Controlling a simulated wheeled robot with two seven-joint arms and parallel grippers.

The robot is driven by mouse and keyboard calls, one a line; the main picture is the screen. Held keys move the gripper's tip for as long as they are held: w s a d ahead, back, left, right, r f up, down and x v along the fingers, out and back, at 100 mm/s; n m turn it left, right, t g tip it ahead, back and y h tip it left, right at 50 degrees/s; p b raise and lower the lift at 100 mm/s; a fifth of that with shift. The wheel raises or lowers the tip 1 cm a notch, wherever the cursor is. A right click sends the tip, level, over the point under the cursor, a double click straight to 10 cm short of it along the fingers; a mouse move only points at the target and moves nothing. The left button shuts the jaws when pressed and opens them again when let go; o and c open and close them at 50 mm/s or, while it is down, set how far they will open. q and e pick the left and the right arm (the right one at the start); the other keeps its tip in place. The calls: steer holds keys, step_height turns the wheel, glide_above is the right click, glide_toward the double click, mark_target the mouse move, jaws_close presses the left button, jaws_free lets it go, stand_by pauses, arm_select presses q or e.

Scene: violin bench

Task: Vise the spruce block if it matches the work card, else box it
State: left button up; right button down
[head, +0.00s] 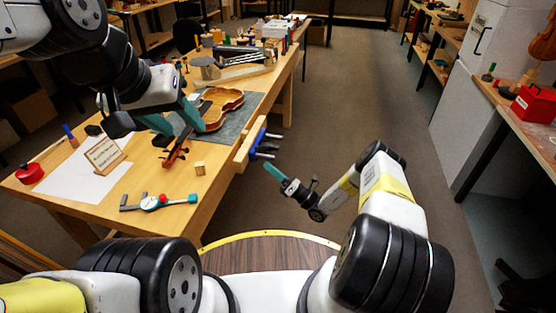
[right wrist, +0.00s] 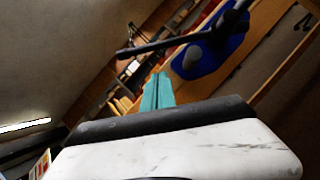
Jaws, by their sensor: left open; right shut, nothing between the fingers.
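A small pale wooden block (head: 200,168), which looks like the spruce block, sits on the bench near its right edge. The work card (head: 104,155) stands tilted on a white sheet; its writing is too small to read. The wooden vise (head: 246,149) is on the bench's right edge, with blue and black clamp parts (head: 265,143) beside it. My left gripper (head: 176,119) is open and empty above the bench by the violin body, up and left of the block. My right gripper (head: 271,168) is shut and empty, off the bench to the right; its teal fingers (right wrist: 157,92) show in the right wrist view.
The violin body (head: 219,106) lies on a grey mat. A red toolbox (head: 535,104) stands on the right-hand bench. The floor between is clear.

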mark_target(263, 147)
steer(key=shift+w+a+r, duration=0.2)
steer(key=shift+w+r, duration=0.55)
steer(key=shift+r, duration=0.1)
steer(key=shift+w+a+r, duration=0.2)
steer(key=shift+w+r, duration=0.5)
steer(key=shift+r, duration=0.15)
steer(key=w+r+m+h, duration=0.1)
steer(key=m, duration=0.1)
steer(key=r+m+h, duration=0.1)
steer(key=r+m, duration=0.1)
steer(key=w+d+r+m+t+h, duration=0.1)
steer(key=m, duration=0.1)
steer(key=shift+w+r+m, duration=0.2)
steer(key=shift+w+m, duration=0.1)
steer(key=shift+a, duration=0.1)
steer(key=shift+f, duration=0.1)
